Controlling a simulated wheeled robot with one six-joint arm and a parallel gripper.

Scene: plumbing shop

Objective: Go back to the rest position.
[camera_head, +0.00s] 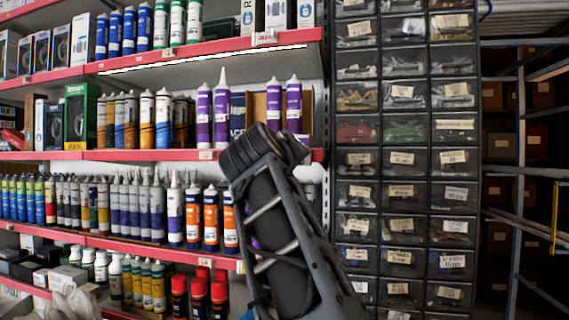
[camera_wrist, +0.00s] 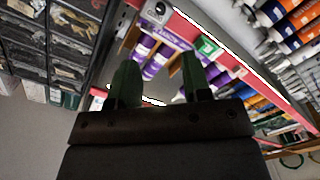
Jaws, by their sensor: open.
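My arm rises in the head view in front of the shelves, but my gripper's fingers are hidden behind it there. In the wrist view my gripper (camera_wrist: 157,85) shows two dark green fingers set apart, with nothing between them touching either one. Behind the fingers are purple and white tubes (camera_wrist: 158,60) on a shelf. The same purple tubes (camera_head: 204,115) stand upright on the middle shelf in the head view, left of and behind my arm.
Red-edged shelves (camera_head: 60,155) full of tubes and boxes fill the left. Orange and white tubes (camera_head: 211,215) stand on a lower shelf beside my arm. A dark cabinet of small labelled drawers (camera_head: 402,158) stands right of my arm. A metal rack (camera_head: 519,150) is at the far right.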

